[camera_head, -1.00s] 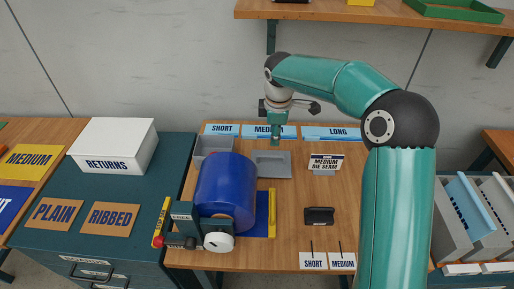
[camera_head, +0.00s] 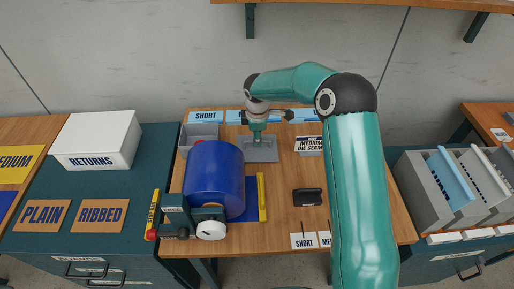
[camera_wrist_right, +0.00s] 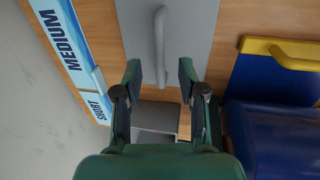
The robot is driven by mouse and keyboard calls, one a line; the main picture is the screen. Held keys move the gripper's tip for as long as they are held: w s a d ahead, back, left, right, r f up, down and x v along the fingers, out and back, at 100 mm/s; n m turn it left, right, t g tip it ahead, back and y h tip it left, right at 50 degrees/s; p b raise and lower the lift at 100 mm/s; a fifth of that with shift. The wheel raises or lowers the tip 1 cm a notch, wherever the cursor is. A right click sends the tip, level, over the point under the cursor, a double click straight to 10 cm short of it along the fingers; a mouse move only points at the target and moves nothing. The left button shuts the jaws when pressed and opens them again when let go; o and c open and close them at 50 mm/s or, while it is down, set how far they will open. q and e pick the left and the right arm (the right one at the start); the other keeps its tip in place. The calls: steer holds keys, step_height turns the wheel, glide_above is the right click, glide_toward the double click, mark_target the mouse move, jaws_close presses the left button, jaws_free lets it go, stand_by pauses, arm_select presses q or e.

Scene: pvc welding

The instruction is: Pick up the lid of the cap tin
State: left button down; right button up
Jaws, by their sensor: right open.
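A flat grey lid (camera_head: 266,156) with a raised handle lies on the wooden bench, which I take to be the cap tin's lid. In the right wrist view the grey lid (camera_wrist_right: 195,30) shows its bar handle (camera_wrist_right: 160,35) running lengthwise. My right gripper (camera_head: 257,140) is over the lid in the head view, hiding part of it. In the wrist view my right gripper (camera_wrist_right: 160,72) is open, with one finger on each side of the handle's near end. Contact cannot be told. My left gripper is not in view.
A grey open bin (camera_head: 201,131) is at the back left. A die seam sign (camera_head: 309,145) stands to the right. A small black item (camera_head: 307,197) lies in front.

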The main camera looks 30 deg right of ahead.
steer(key=f, duration=0.1)
steer(key=f+p, duration=0.1)
steer(key=f, duration=0.2)
steer(key=shift+w+d+f, duration=0.2)
steer(key=shift+w+f, duration=0.05)
steer(key=shift+w, duration=0.15)
jaws_close()
